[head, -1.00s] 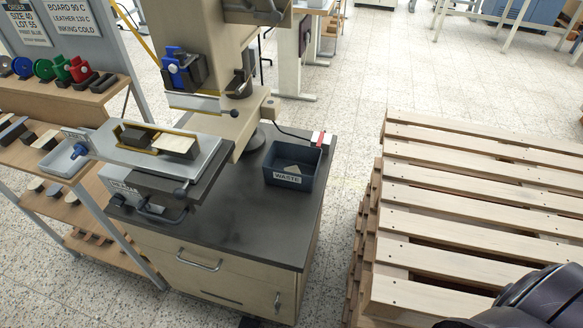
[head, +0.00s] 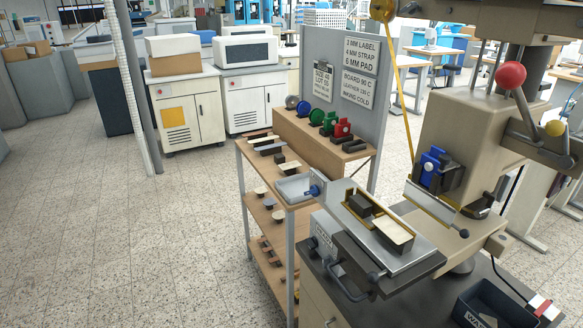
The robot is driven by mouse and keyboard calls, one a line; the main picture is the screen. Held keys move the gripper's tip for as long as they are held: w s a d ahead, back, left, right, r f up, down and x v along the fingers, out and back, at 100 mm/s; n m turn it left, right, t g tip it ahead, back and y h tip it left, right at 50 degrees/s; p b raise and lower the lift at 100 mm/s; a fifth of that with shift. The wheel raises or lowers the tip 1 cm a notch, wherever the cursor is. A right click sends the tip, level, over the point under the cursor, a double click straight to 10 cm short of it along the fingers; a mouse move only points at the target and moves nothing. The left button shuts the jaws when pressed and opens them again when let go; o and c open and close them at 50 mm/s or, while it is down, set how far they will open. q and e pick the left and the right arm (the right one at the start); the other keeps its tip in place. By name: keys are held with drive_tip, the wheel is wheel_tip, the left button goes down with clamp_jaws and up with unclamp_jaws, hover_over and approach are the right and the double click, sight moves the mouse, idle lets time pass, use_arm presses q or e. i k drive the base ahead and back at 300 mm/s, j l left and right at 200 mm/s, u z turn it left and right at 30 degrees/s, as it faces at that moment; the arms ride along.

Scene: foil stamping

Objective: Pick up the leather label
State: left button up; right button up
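I cannot tell for certain which piece is the leather label. Small dark and cream pieces lie on the top board of a wooden shelf rack (head: 307,172), left of the stamping press (head: 458,125). A small blue-grey tray (head: 293,188) sits at the rack's front corner. On the press's metal bed (head: 411,262), a brass-edged holder carries a dark block (head: 358,201) and a cream-topped block (head: 391,233). Neither of my grippers is in view.
A dark waste bin (head: 488,308) stands on the press cabinet at the lower right. A grey panel (head: 341,44) with instruction signs stands behind the rack. Colored rolls line its raised ledge (head: 297,125). Speckled floor (head: 150,235) is free left of the rack.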

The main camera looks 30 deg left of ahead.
sight(293, 164)
drive_tip(key=i+j+u, duration=0.1)
drive_tip(key=j, duration=0.3)
drive_tip(key=i+j, duration=0.2)
drive_tip(key=j, duration=0.15)
drive_tip(key=i+j+u, duration=0.15)
drive_tip(key=j, duration=0.2)
drive_tip(key=i+j, duration=0.15)
drive_tip(key=j, duration=0.25)
drive_tip(key=u, duration=0.05)
